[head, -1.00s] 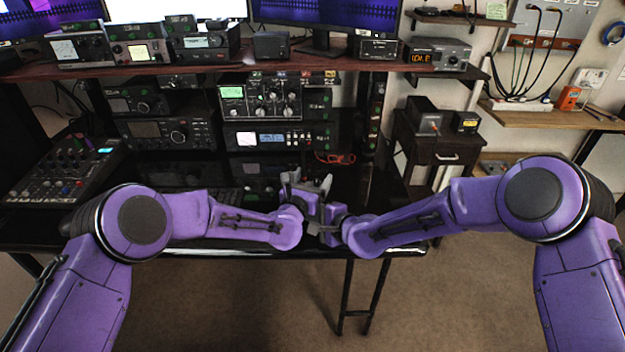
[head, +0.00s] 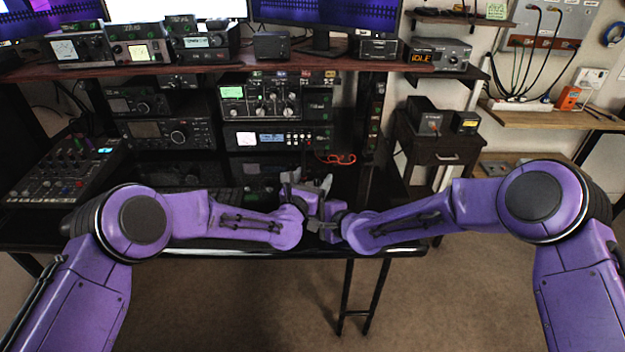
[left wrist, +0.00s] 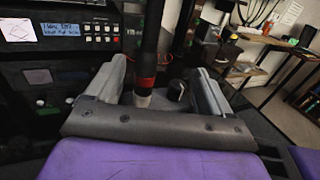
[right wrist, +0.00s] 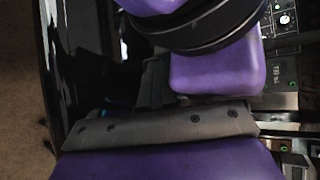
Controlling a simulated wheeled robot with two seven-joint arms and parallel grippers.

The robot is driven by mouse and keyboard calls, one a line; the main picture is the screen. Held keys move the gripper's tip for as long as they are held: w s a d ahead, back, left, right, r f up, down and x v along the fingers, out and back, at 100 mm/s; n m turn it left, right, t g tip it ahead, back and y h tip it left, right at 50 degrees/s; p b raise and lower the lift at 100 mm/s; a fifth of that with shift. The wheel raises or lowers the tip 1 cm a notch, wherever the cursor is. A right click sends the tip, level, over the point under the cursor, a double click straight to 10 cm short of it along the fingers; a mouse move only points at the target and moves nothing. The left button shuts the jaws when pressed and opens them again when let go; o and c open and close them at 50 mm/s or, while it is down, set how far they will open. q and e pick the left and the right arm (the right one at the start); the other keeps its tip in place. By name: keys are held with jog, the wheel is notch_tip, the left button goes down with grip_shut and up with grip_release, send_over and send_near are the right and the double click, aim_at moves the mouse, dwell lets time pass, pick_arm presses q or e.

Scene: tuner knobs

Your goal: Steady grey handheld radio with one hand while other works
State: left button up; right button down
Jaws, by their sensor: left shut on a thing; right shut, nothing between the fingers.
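In the left wrist view, the handheld radio shows as a black antenna (left wrist: 149,50) with a red band and a dark knob (left wrist: 177,89) beside it. Both stick up between the two grey fingers of my left gripper (left wrist: 160,92), which is shut on the radio. The radio's body is hidden below the gripper's edge. In the head view, my left gripper (head: 307,186) is over the front of the desk. My right gripper (head: 322,227) is close by, just below it in the picture, and is shut and empty. In the right wrist view, a purple arm part blocks most of the scene.
The black desk's front edge (head: 215,250) runs below the grippers. Stacked radio sets (head: 275,100) stand behind them, and a mixer (head: 68,170) sits at the left. A small dark cabinet (head: 440,145) stands at the right. The two hands are crowded together.

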pick_arm(q)
jog(key=shift+d, duration=0.1)
pick_arm(e)
jog(key=shift+w, duration=0.55)
jog(key=shift+s+r, duration=0.1)
jog(key=shift+s, duration=0.9)
